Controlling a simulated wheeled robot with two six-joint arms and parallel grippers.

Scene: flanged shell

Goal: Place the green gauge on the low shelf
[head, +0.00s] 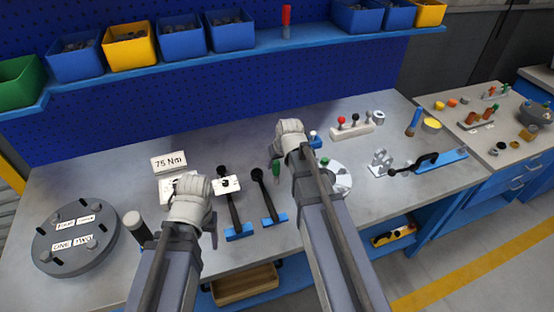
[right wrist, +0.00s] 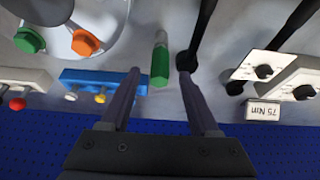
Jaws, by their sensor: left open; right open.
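The green gauge (head: 276,168) is at the middle of the bench, just below-left of my right gripper (head: 290,145) in the head view. The right wrist view shows its green handle (right wrist: 160,66) and a pale metal end, between the two open fingers of my right gripper (right wrist: 160,80); the fingers are not closed on it. I cannot tell whether they touch it. My left gripper (head: 188,190) is open over the left half of the bench, its fingers mostly hidden by its wrist. Below the bench top, parts of a blue low shelf (head: 290,272) show between my arms.
Two black-handled tools (head: 268,200) stand left of my right arm. A white flanged disc (head: 338,178) is partly behind that arm. A grey round plate (head: 75,240) lies far left. A wooden tray (head: 245,285) and a yellow level (head: 394,234) are below the bench top.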

